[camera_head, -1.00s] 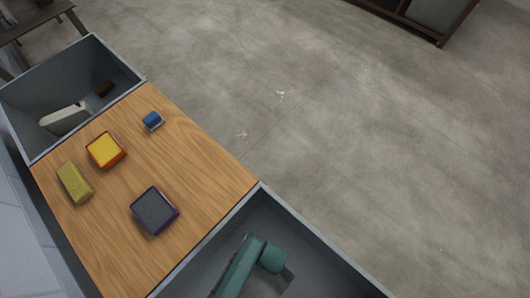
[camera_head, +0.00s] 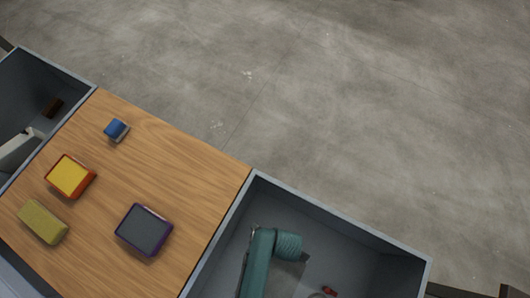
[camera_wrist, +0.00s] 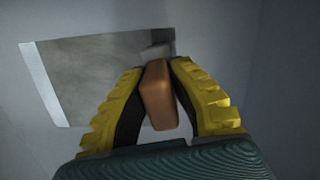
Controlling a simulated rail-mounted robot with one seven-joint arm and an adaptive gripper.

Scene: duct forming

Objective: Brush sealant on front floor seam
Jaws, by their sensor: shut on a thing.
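My gripper (camera_wrist: 159,67), with yellow ribbed fingers, is shut on the orange-brown handle of a brush (camera_wrist: 158,98) in the wrist view. A small grey end (camera_wrist: 154,50) shows beyond the handle. The gripper is inside a grey-walled space, close to a rectangular, concrete-coloured area (camera_wrist: 85,75) with a pale left edge. The brush end appears near that area's right side; I cannot tell whether it touches. I cannot make out the seam or any sealant.
A wooden top (camera_head: 150,165) joins the two boxes. It bears a blue item (camera_head: 117,130), a yellow-orange box (camera_head: 70,175), an olive block (camera_head: 43,222) and a purple-rimmed tray (camera_head: 144,230). The left grey box (camera_head: 60,75) holds white and brown pieces. Bare concrete floor lies beyond.

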